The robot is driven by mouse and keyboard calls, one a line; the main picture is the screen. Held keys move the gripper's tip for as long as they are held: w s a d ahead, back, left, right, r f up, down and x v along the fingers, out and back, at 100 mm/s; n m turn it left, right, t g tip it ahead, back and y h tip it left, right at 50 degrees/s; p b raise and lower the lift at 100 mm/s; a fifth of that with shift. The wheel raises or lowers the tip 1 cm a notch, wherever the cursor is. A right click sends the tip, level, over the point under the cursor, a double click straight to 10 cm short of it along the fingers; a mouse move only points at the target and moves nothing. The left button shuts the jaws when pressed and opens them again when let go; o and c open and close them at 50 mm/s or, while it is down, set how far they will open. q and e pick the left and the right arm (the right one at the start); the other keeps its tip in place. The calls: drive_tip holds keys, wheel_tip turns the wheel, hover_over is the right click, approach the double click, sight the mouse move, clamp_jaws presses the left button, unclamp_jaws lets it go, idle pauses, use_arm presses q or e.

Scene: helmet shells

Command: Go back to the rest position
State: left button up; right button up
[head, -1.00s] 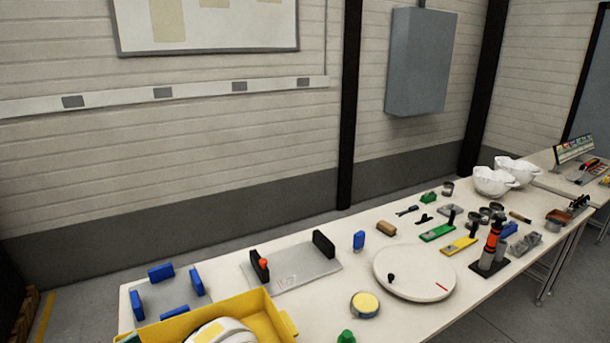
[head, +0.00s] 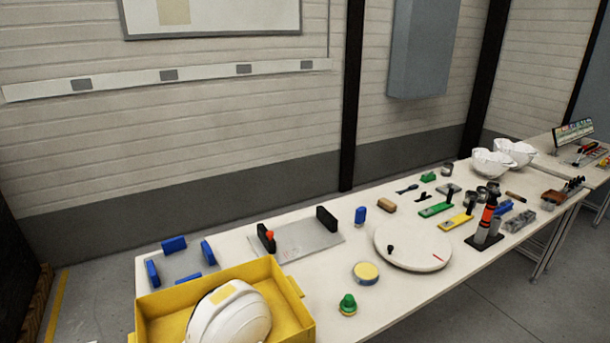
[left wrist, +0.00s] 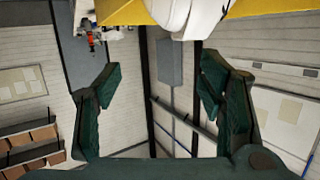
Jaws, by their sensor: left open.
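My left gripper (left wrist: 156,92) shows in the left wrist view with its two dark green fingers spread wide apart and nothing between them. It is out of the head view. A white helmet shell (head: 229,316) with a yellow patch lies in a yellow bin (head: 161,319) at the lower left of the head view. Parts of the yellow bin (left wrist: 125,13) and white shell (left wrist: 185,14) also show at the top edge of the left wrist view, clear of the fingers. My right gripper is in neither view.
A long white table (head: 331,285) holds a round turntable (head: 412,247), a grey plate with black blocks (head: 310,237), a blue-cornered fixture (head: 178,268) and a green-topped item (head: 347,304). White shells (head: 491,164) stand at the far end. The wall behind is bare below its rail.

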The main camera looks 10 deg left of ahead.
use_arm(q)
drive_tip(key=s+d+f+n+g+y, duration=0.25)
drive_tip(key=s+d+f+g, duration=0.2)
drive_tip(key=s, duration=0.35)
drive_tip(key=s+d+f+n+g+y, duration=0.2)
drive_tip(key=s+d+f+g+y, duration=0.3)
drive_tip(key=s, duration=0.3)
wheel_tip(320, 180, down, 24)
drive_tip(key=s+a+g+h+b, duration=0.1)
drive_tip(key=a+g+b, duration=0.15)
drive_tip(key=b, duration=0.35)
drive_tip(key=s+f+g+b, duration=0.1)
drive_tip(key=s+f+b, duration=0.3)
drive_tip(key=s+f, duration=1)
wheel_tip(320, 180, down, 4)
drive_tip(key=shift+s+a+r, duration=0.15)
drive_tip(key=shift+a+r, duration=0.05)
drive_tip(key=shift+a, duration=0.2)
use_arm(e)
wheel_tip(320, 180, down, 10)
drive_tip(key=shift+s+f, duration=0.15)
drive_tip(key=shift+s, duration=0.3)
